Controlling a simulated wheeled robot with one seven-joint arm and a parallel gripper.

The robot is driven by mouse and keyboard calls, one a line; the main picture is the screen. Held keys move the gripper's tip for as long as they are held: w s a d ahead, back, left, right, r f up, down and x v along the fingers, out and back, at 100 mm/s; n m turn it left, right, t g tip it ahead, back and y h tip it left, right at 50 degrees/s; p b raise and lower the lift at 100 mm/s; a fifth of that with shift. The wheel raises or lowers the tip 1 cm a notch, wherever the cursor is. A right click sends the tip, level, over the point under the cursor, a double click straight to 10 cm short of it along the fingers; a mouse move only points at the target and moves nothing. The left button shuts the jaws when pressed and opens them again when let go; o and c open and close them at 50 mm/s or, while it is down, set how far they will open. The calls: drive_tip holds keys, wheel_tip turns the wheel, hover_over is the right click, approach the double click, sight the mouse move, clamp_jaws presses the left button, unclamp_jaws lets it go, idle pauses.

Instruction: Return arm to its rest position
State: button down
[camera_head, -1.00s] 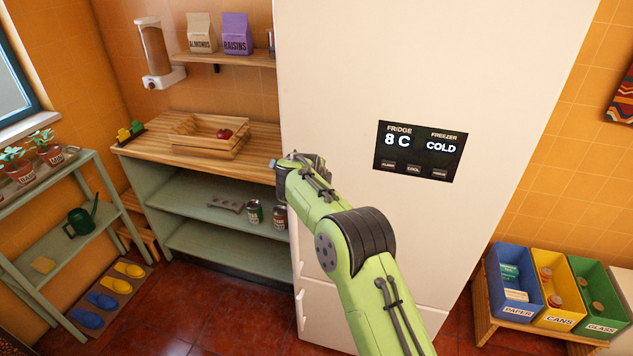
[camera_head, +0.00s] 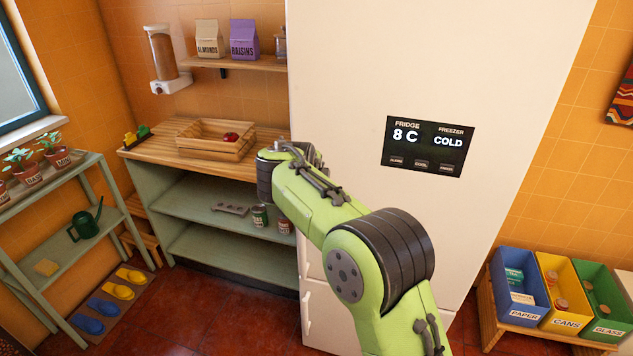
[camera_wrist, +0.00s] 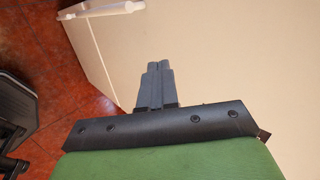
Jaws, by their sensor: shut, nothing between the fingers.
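My green arm reaches up and left across the front of the white fridge (camera_head: 440,60) in the head view, its elbow bent. The gripper itself is hidden behind the arm links there. In the wrist view my gripper (camera_wrist: 155,68) is shut and empty, its grey fingers side by side. Behind the fingers is the pale fridge face (camera_wrist: 230,60), with a white handle (camera_wrist: 102,9) at the top left. I cannot tell the exact gap between fingers and fridge.
Left of the fridge stands a counter (camera_head: 165,148) with a wooden crate (camera_head: 190,152) and cans on its lower shelf. A plant shelf (camera_head: 50,186) is at far left. Sorting bins (camera_head: 560,322) stand at right. Red floor (camera_head: 200,310) shows open in front of the counter.

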drive_tip(key=s+d+r+n+g, duration=0.1)
drive_tip(key=s+d+r+n, duration=0.4)
drive_tip(key=s, duration=0.4)
drive_tip(key=s+d+r+n, duration=0.3)
drive_tip(key=s+d+n, duration=0.35)
drive_tip(key=s, duration=0.25)
drive_tip(key=s+d+f+n+g+y, duration=0.1)
drive_tip(key=s+f+n, duration=0.3)
drive_tip(key=s, duration=0.7)
drive_tip(key=s+d+f+n+g, duration=0.1)
drive_tip(key=s+d+f+n, duration=0.2)
drive_tip(key=s, duration=0.8)
drive_tip(key=shift+s+d+f+n+g+y, duration=0.15)
drive_tip(key=shift+s+f+n+g+y, duration=0.2)
drive_tip(key=shift+f+n, duration=0.5)
